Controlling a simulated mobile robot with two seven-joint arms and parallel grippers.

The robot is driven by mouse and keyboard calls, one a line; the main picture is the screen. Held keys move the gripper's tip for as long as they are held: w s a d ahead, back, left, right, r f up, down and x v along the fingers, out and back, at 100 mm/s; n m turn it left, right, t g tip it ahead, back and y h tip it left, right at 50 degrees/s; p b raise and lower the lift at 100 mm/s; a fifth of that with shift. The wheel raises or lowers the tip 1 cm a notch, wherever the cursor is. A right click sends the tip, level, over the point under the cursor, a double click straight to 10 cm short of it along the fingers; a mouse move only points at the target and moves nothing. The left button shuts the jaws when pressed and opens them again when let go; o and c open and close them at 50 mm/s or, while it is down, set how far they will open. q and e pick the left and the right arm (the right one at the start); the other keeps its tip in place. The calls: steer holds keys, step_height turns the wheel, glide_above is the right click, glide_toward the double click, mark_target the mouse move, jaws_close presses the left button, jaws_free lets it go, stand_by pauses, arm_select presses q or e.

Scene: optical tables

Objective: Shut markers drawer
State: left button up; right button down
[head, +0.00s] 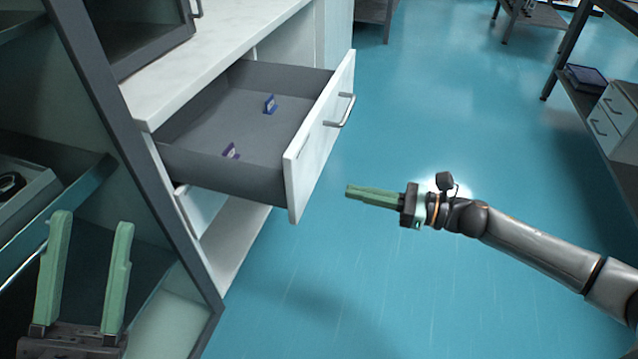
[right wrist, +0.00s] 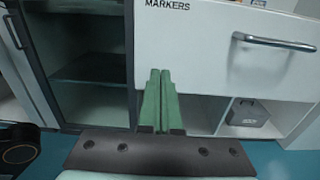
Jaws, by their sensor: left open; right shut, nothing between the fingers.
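The markers drawer (head: 312,150) is pulled out from under the white counter in the head view. Its white front has a metal handle (head: 342,110) and faces right. In the right wrist view the drawer front (right wrist: 210,50) carries the label MARKERS and a handle (right wrist: 273,42). Two small blue and purple items lie inside the drawer. My right gripper (head: 350,191) is shut and empty, to the right of the drawer front in the head view. The right wrist view shows its green fingers (right wrist: 158,75) together before the front's lower edge; contact cannot be told. My left gripper (head: 90,225) is open and empty at lower left.
A dark-framed cabinet (head: 115,170) stands at the left, beside my left gripper. An open shelf (head: 235,235) lies below the drawer. A grey box (right wrist: 247,113) sits under it in the right wrist view. The blue floor (head: 440,100) right of the drawer is clear.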

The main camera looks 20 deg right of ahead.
mark_target(304, 181)
arm_select(q)
steer(key=shift+w+f, duration=0.1)
steer(key=shift+f, duration=0.15)
arm_select(e)
steer(key=x, duration=0.8)
steer(key=shift+w+a, duration=0.1)
steer(key=shift+w, duration=0.05)
